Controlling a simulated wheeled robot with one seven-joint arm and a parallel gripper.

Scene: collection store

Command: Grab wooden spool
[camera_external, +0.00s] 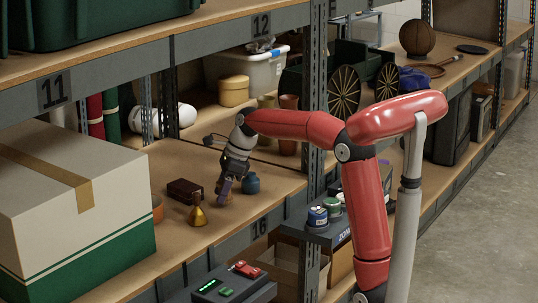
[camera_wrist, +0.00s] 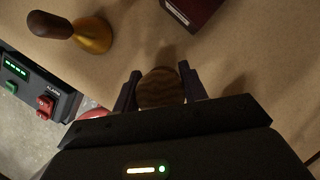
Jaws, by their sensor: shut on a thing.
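The wooden spool (camera_wrist: 161,88) shows in the wrist view as a round brown wood-grained top between the two fingers. My gripper (camera_wrist: 160,92) is shut on it, with one dark finger on each side. In the external view my gripper (camera_external: 225,187) points down at the shelf board, and the spool (camera_external: 222,199) is small and partly hidden by the fingers. I cannot tell whether the spool touches the shelf.
A brass bell with a dark handle (camera_external: 197,212) stands close on the left, a dark red box (camera_external: 185,191) behind it. A blue pot (camera_external: 251,183) is just right of my gripper. A large white-and-green carton (camera_external: 75,215) fills the shelf's left. A shelf upright (camera_external: 316,100) stands to the right.

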